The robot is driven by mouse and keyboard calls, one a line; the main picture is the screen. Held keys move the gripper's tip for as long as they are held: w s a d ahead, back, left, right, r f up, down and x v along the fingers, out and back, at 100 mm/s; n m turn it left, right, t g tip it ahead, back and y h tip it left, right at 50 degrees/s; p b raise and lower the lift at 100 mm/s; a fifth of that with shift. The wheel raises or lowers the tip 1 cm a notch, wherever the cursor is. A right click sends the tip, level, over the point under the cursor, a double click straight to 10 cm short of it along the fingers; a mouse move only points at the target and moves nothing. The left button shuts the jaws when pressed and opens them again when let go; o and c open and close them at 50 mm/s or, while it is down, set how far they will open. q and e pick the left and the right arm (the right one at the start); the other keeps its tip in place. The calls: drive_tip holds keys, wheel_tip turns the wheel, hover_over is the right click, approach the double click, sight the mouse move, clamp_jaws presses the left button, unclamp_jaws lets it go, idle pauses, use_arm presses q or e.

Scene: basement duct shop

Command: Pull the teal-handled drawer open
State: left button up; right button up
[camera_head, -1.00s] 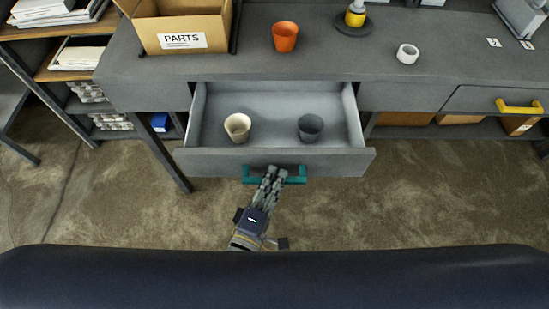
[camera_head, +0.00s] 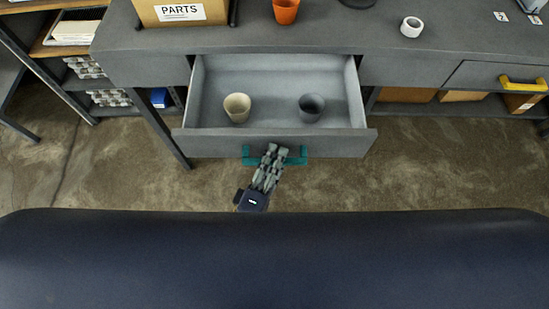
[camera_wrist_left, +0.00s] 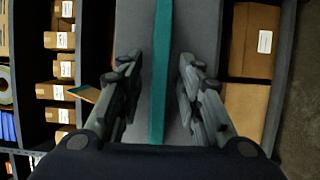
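The drawer (camera_head: 190,143) with the teal handle (camera_head: 249,156) is pulled well out from the grey workbench, and its inside shows. My left gripper (camera_head: 275,152) is at the middle of the handle. In the left wrist view the teal handle (camera_wrist_left: 161,60) runs as an upright strip between the two fingers of my left gripper (camera_wrist_left: 158,80). The fingers are open, with a gap on each side of the handle. Whether the handle lies deep between the fingertips or just beyond them is hard to tell. My right gripper is not in view.
A beige cup (camera_head: 237,108) and a dark grey cup (camera_head: 311,107) stand in the drawer. On the benchtop (camera_head: 330,35) are a PARTS box (camera_head: 150,14), an orange cup (camera_head: 286,11) and a white roll (camera_head: 411,27). A yellow-handled drawer (camera_head: 524,84) is at right. Floor in front is clear.

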use_arm(q)
drive_tip(key=v, duration=1.2)
idle(0.3)
drive_tip(key=s+a+f+m+g+y, duration=0.1)
drive_tip(key=a+f+m+g, duration=0.25)
drive_tip(key=f, duration=0.65)
drive_tip(key=a+f+m+g+y, duration=0.1)
drive_tip(key=a+f+m+g, duration=0.2)
drive_tip(key=f, duration=0.7)
drive_tip(key=s+a+f+m+g+y, duration=0.1)
drive_tip(key=a+f+m+g, duration=0.2)
drive_tip(key=f, duration=0.8)
drive_tip(key=s+a+f+m+g+y, duration=0.2)
drive_tip(key=s+a+f+m+g, duration=0.1)
drive_tip(key=s+f, duration=0.3)
drive_tip(key=s+a+f+m+g+y, duration=0.2)
drive_tip(key=s+a+f, duration=0.4)
drive_tip(key=s, duration=0.3)
drive_tip(key=shift+s+a+f+m+g, duration=0.15)
drive_tip(key=shift+s+f+m+g, duration=0.1)
drive_tip(key=shift+f+m+g, duration=0.4)
drive_tip(key=shift+f, duration=0.1)
idle(1.1)
